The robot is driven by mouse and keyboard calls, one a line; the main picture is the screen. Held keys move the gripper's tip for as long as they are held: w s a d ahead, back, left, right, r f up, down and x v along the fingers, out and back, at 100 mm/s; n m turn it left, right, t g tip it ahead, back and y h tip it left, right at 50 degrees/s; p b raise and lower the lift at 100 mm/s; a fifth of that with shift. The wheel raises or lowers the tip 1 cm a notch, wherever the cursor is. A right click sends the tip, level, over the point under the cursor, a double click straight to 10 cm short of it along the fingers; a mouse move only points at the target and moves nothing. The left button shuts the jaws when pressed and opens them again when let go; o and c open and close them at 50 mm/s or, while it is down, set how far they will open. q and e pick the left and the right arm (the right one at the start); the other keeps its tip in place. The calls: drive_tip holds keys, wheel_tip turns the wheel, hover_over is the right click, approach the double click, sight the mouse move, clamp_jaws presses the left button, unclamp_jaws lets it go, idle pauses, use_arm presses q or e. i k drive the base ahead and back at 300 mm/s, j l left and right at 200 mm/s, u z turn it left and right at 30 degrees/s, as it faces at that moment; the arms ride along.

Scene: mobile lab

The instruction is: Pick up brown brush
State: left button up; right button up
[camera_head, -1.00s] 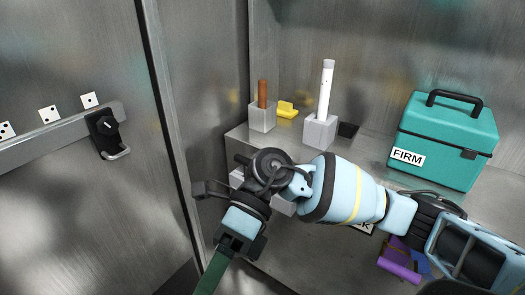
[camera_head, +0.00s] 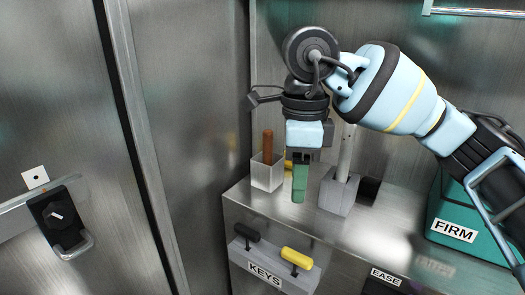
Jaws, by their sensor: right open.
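The brown brush (camera_head: 267,144) stands upright in a light grey square holder (camera_head: 267,174) on a metal ledge; only its brown upper part shows, its lower end is hidden in the holder. My right gripper (camera_head: 299,184) hangs with its green fingers pointing down, just right of the brush and its holder, and appears apart from them. It is open and holds nothing visible; the fingers overlap in this view, so the gap hardly shows. My left gripper is not in view.
A white stick (camera_head: 345,152) stands in a second grey holder (camera_head: 339,192), partly behind my arm. A yellow object (camera_head: 288,163) is mostly hidden behind my gripper. A KEYS block (camera_head: 265,268) fronts the ledge. A teal FIRM box (camera_head: 447,211) stands right; a metal door is left.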

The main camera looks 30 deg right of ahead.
sight(267, 135)
drive_tip(key=i+l, duration=0.25)
drive_tip(key=i, duration=0.15)
drive_tip(key=i+l, duration=0.25)
drive_tip(key=i, duration=0.15)
